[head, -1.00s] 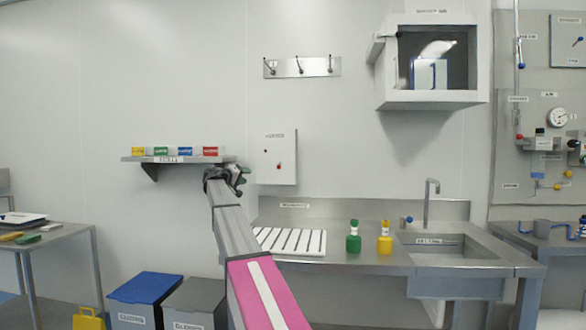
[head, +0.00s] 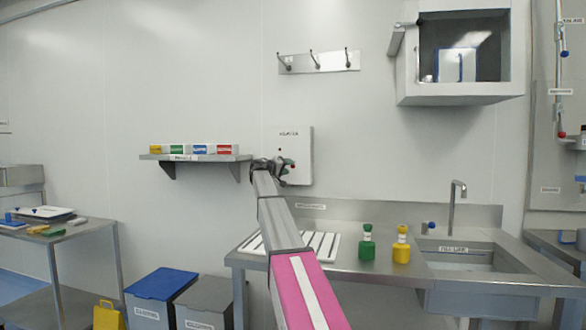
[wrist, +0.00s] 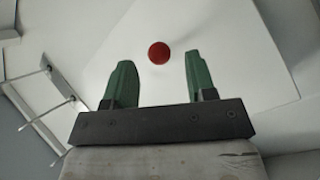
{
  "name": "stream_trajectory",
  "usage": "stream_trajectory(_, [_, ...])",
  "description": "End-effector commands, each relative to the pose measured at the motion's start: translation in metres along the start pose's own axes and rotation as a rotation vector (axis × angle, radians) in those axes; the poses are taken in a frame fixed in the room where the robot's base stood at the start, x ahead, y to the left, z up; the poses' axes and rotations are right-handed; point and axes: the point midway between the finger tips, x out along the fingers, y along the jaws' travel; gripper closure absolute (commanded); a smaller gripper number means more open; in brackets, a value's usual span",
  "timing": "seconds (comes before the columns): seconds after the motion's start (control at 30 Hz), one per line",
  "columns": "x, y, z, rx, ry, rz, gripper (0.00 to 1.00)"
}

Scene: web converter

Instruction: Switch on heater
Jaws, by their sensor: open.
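The heater box is a white wall box (head: 299,145) with a small label on top, above the left end of the steel counter. A small red dot shows on its face, and my gripper (head: 287,165) is in front of its lower left part. In the wrist view the white box face (wrist: 215,30) fills much of the picture. A round red knob (wrist: 159,53) on it lies just beyond and between the fingertips. My gripper (wrist: 158,72) is open, with its two green fingers apart and nothing between them. I cannot tell whether a fingertip touches the box.
A wall shelf (head: 200,157) with several coloured boxes is left of the heater box. A hook rail (head: 318,62) hangs above. Below is the counter (head: 350,270) with a white rack, a green bottle (head: 367,245), a yellow bottle (head: 401,245) and a sink. Bins stand at lower left.

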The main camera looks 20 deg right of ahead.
Motion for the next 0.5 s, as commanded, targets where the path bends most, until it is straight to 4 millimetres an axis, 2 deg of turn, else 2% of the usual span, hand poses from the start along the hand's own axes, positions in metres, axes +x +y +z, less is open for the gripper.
stream_trajectory(0.03, [0.011,0.0,-0.001,0.0,-0.002,0.001,0.49])
stream_trajectory(0.2, [0.033,0.0,-0.001,-0.001,0.0,0.0,0.49])
stream_trajectory(0.5, [0.038,0.0,0.0,-0.001,0.0,0.0,0.49])
